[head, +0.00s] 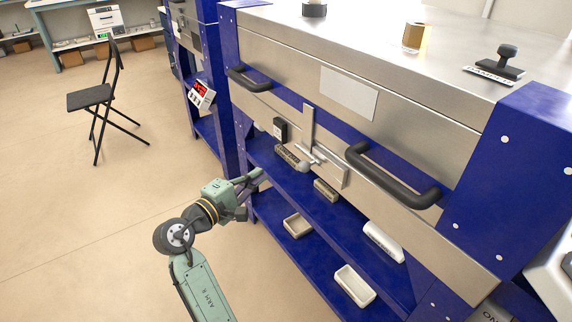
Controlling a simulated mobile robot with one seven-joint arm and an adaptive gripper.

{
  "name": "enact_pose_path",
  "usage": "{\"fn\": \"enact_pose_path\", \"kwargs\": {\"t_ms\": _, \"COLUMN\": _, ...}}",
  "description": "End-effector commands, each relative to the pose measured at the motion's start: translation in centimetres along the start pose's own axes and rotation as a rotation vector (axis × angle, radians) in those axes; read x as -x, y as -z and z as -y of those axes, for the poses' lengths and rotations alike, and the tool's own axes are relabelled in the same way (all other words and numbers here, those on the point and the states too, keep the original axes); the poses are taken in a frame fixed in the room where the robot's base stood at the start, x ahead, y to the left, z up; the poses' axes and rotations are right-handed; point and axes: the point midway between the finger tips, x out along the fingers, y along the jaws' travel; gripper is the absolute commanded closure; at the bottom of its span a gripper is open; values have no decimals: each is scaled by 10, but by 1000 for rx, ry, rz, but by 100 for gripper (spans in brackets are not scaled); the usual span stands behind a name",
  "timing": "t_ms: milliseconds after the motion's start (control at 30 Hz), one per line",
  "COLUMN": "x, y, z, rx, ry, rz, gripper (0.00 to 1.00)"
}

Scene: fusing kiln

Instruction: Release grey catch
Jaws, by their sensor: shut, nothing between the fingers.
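The grey catch (318,157) is on the steel front of the kiln (225,50), below the blank white plate. It has an upright flat bar, a slanted lower plate and a short lever ending in a round grey knob (302,166). My gripper (261,172) is shut and empty. It is to the left of the knob in the picture, in front of the blue shelf, and appears apart from the catch. Its fingertips are small in view.
Two black handles (395,178) (249,79) stick out from the kiln front. A small black box (280,130) sits left of the catch. Blocks (326,190) and trays (354,285) lie on the blue shelves. A black folding chair (92,98) stands on open floor at left.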

Motion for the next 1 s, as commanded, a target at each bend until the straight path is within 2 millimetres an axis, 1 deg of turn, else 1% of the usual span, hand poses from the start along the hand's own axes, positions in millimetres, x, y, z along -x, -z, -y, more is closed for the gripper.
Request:
{"fn": "enact_pose_path", "kwargs": {"t_ms": 233, "x": -2, "y": 1, "z": -1, "rx": -3, "ry": -1, "rz": -3, "gripper": 100}}
{"fn": "enact_pose_path", "kwargs": {"t_ms": 367, "x": -14, "y": 1, "z": -2, "rx": -2, "ry": -1, "rz": -3, "gripper": 100}}
{"fn": "enact_pose_path", "kwargs": {"t_ms": 467, "x": -32, "y": 0, "z": -3, "rx": -3, "ry": -1, "rz": -1, "gripper": 100}}
{"fn": "enact_pose_path", "kwargs": {"t_ms": 700, "x": -85, "y": 0, "z": -4, "rx": -4, "ry": 0, "rz": -1, "gripper": 100}}
{"fn": "enact_pose_path", "kwargs": {"t_ms": 800, "x": -104, "y": 1, "z": -3, "rx": -3, "ry": 0, "rz": -4, "gripper": 100}}
{"fn": "enact_pose_path", "kwargs": {"t_ms": 900, "x": -94, "y": -17, "z": -3, "rx": -4, "ry": 0, "rz": -5, "gripper": 100}}
{"fn": "enact_pose_path", "kwargs": {"t_ms": 1000, "x": -90, "y": -28, "z": -2, "rx": -5, "ry": 0, "rz": -5, "gripper": 100}}
